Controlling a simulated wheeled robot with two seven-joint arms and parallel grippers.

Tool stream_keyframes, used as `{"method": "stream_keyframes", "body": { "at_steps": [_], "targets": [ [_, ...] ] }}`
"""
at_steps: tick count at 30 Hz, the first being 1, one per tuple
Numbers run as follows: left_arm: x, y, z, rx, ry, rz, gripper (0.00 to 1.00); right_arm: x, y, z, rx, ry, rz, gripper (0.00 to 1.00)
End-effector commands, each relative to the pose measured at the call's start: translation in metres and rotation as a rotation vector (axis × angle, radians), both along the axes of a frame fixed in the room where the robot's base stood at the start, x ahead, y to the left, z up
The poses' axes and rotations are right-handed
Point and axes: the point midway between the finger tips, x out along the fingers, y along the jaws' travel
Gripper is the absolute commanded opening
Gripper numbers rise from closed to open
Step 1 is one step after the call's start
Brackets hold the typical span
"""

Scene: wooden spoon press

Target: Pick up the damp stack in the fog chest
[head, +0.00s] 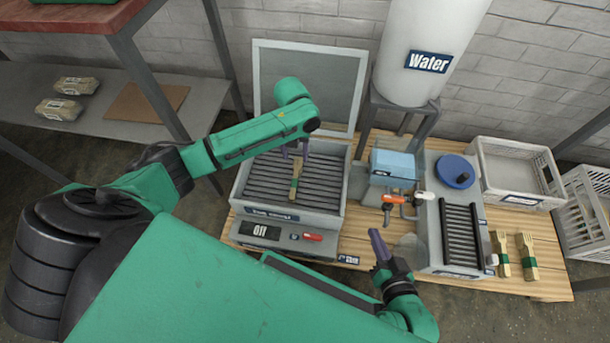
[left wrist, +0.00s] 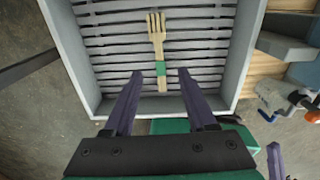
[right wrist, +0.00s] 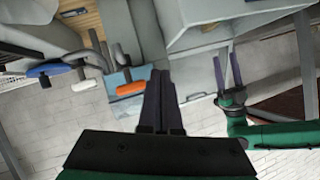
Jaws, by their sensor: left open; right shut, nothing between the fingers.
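The fog chest (head: 343,200) is a grey open-topped box with a slatted floor. Its framed clear lid (head: 325,65) stands raised behind it. The damp stack (head: 295,190), fork-shaped pale wood with a green band, lies on the slats; it also shows in the left wrist view (left wrist: 156,40), tines pointing up the picture. My left gripper (head: 294,150) is open above the chest. In the left wrist view its fingers (left wrist: 157,80) appear on either side of the stack's handle end, apart from it.
A control panel reading "Off" (head: 260,231) is on the chest's front. To the right are a blue box (head: 393,163), taps (head: 390,203), a white water tank (head: 425,40), a roller unit (head: 463,235), two banded wooden forks (head: 526,257) and a grey crate (head: 515,170).

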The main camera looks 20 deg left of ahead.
Motion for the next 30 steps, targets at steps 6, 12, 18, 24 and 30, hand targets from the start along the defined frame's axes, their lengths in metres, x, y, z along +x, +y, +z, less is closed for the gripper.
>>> {"method": "stream_keyframes", "body": {
  "at_steps": [6, 12, 18, 24, 30],
  "targets": [
    [0.000, 0.000, -0.057, -0.002, -0.002, 0.003, 0.57, 0.000, 0.000, -0.038, 0.027, -0.035, -0.026, 0.00],
    [-0.001, 0.000, -0.083, -0.003, -0.001, 0.004, 0.57, 0.002, 0.000, -0.057, 0.044, -0.064, -0.046, 0.00],
    [0.000, 0.001, -0.085, -0.003, -0.002, 0.004, 0.57, 0.043, -0.002, -0.011, 0.066, -0.215, -0.068, 0.00],
    [0.000, 0.002, -0.093, -0.001, -0.002, 0.004, 0.57, 0.075, -0.004, 0.034, 0.091, -0.367, -0.091, 0.00],
    [0.000, 0.002, -0.101, -0.001, -0.002, 0.005, 0.57, 0.100, -0.008, 0.083, 0.115, -0.516, -0.111, 0.00]
  ]
}}
